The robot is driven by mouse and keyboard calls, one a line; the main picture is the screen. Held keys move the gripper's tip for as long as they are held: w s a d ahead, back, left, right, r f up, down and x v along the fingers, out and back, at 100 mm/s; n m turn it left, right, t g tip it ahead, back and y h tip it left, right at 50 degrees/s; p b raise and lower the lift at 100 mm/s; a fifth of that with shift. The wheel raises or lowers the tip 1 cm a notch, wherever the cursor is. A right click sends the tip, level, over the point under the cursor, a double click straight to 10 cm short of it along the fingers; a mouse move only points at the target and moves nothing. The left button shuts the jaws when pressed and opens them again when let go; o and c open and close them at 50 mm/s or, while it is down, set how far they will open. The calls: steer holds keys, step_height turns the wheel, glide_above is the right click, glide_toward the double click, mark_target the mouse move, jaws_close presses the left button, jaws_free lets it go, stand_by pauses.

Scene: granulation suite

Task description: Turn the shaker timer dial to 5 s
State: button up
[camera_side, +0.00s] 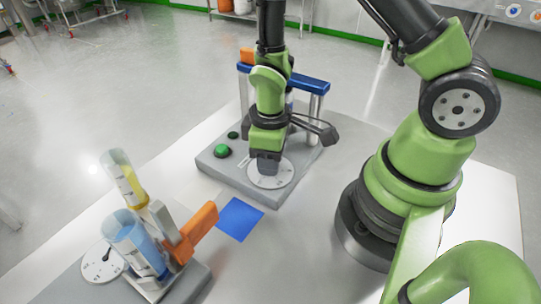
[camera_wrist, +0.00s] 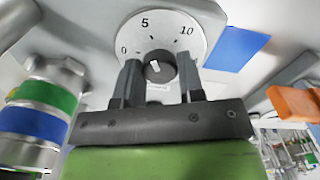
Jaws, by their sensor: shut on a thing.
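The timer dial (camera_wrist: 193,47) is a white round plate with the marks 0, 5 and 10, set on the grey base of the shaker (camera_side: 235,170). Its dark knob (camera_wrist: 155,58) carries a short white pointer line, which slants up and left, roughly toward the 5; its exact reading is hard to tell. My gripper (camera_wrist: 160,76) is shut on the knob, one finger on each side. In the side view my gripper (camera_side: 267,170) points down over the dial plate (camera_side: 285,178) and hides the knob.
A green button (camera_side: 221,151) and a smaller dark one (camera_side: 233,135) sit left of the dial. A blue bar (camera_side: 305,82) on posts stands behind my gripper. A second device (camera_side: 185,285) with tubes, another dial (camera_side: 103,264) and an orange handle (camera_side: 198,228) stands front left. A blue square (camera_side: 240,219) lies between.

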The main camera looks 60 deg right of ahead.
steer(key=o, duration=0.9)
step_height(320, 180, up, 10)
stand_by(0.3)
steer(key=s+r+m+t, duration=0.2)
steer(key=s+r, duration=0.1)
steer(key=r, duration=0.2)
steer(key=s+r+m+t+y, duration=0.1)
steer(key=s+r+m+t, duration=0.1)
steer(key=r, duration=0.4)
steer(key=s+r+m+t+y, duration=0.1)
steer(key=s+r+m+t, duration=0.2)
steer(key=r+m, duration=0.1)
steer(key=shift+s+a+r, duration=0.2)
steer(key=shift+r, duration=0.15)
steer(key=shift+s+a+r, duration=0.15)
steer(key=shift+r, duration=0.2)
